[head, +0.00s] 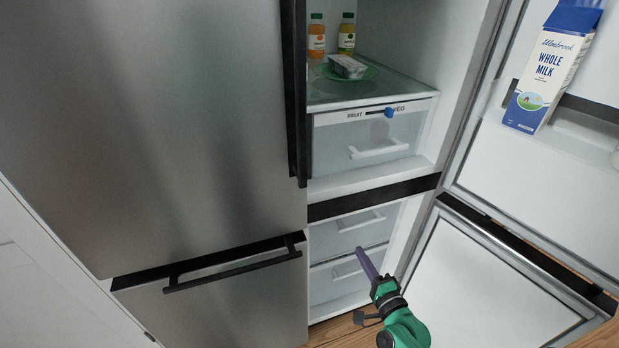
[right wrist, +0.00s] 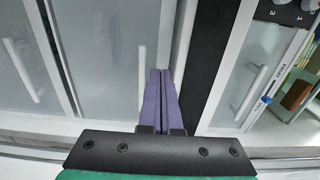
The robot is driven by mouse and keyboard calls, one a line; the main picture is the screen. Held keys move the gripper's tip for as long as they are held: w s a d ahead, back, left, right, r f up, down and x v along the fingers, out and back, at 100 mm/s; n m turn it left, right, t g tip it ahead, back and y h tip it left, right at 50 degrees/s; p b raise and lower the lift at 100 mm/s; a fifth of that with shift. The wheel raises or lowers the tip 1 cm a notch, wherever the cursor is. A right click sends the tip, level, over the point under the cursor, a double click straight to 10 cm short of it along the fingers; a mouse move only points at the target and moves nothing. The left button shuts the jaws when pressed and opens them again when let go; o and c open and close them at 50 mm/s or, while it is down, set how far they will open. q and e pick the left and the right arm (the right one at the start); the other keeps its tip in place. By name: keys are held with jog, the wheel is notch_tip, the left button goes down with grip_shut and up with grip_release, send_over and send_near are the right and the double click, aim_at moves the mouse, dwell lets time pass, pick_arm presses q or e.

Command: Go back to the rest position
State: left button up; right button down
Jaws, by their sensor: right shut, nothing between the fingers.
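My right gripper (head: 367,263) is in front of the lower drawers of the open fridge in the head view. Its purple fingers are closed together and empty, as the right wrist view also shows (right wrist: 161,75). My green right arm comes in from the bottom edge of the head view. The fingertips point toward the lower drawers (head: 334,276); I cannot tell whether they touch anything. My left gripper is out of view.
The upper right fridge door stands open with a milk carton (head: 551,66) in its shelf. The lower right door (head: 485,290) is open beside my arm. The left doors (head: 150,120) are shut. Bottles (head: 316,36) and a wrapped pack (head: 347,66) stand above the fruit drawer (head: 375,139).

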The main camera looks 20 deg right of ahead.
jog(key=s+f+n+g+y+p, duration=0.1)
jog(key=s+f+n+g+p, duration=0.3)
jog(key=f, duration=0.5)
jog(key=s+f+n+g+p, duration=0.1)
jog(key=s+f+n+g, duration=0.3)
jog(key=s+f+n, duration=0.45)
jog(key=s+a+f+n+g+p, duration=0.2)
jog(key=s+f+n+g, duration=0.2)
jog(key=s, duration=0.6)
jog(key=s+a+f+n+g+p, duration=0.1)
jog(key=s+f+n+g, duration=0.3)
jog(key=s+f, duration=0.4)
jog(key=s+g+p, duration=0.1)
jog(key=s, duration=0.2)
jog(key=shift+s+a+h, duration=0.15)
jog(key=shift+a+h, duration=0.15)
jog(key=shift+a, duration=0.05)
